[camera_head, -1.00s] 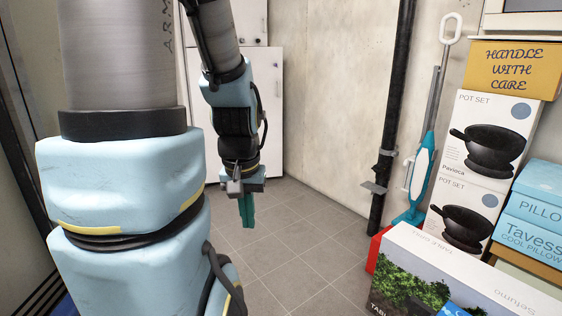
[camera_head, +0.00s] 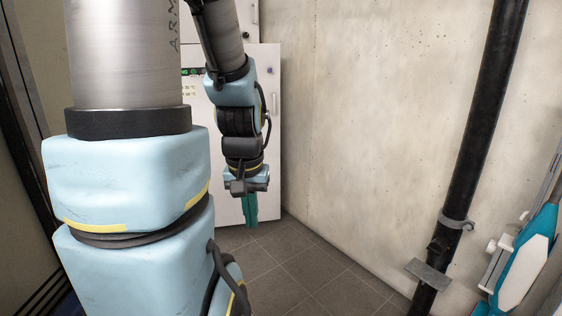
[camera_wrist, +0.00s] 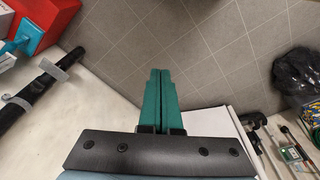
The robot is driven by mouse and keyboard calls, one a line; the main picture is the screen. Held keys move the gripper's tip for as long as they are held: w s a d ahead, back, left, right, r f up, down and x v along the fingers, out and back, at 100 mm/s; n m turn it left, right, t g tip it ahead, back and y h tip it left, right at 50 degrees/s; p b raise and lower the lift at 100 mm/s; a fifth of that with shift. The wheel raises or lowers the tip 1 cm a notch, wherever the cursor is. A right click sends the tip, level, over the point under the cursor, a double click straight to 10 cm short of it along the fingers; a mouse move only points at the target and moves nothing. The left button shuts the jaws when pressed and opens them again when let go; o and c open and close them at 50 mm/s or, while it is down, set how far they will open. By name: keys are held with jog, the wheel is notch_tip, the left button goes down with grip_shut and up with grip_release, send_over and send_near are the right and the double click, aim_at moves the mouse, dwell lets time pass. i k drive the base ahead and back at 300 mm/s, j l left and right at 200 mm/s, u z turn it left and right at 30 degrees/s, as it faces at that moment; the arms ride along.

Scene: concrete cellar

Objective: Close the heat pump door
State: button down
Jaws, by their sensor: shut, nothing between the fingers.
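The heat pump appears to be the white cabinet (camera_head: 272,150) at the back of the head view, with a small green-lit display (camera_head: 188,72) and a slim handle (camera_head: 274,103) near its right edge. My arm hides much of its front, and I cannot tell how far its door stands open. My gripper (camera_head: 250,222) has teal fingers, shut and empty, pointing down in front of the cabinet's lower right. In the wrist view my gripper (camera_wrist: 160,72) is over the tiled floor, and a white surface (camera_wrist: 222,120) lies close to its right; I cannot tell which part this is.
A concrete wall (camera_head: 370,120) runs along the right, with a black vertical pipe (camera_head: 478,110) and a teal-and-white upright appliance (camera_head: 527,260). Tiled floor (camera_head: 300,265) is clear ahead. A dark bag (camera_wrist: 297,75) and clutter lie at the wrist view's right.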

aim_at(228, 210)
jog(key=i+u, duration=0.1)
jog(key=i, duration=0.65)
jog(key=i+l+u, duration=0.1)
jog(key=i, duration=0.6)
jog(key=i+l+u, duration=0.1)
jog(key=i, duration=0.65)
jog(key=i+l+u, duration=0.3)
jog(key=i, duration=0.15)
jog(key=i+l+u, duration=0.3)
jog(key=i+l, duration=0.05)
jog(key=i, duration=0.1)
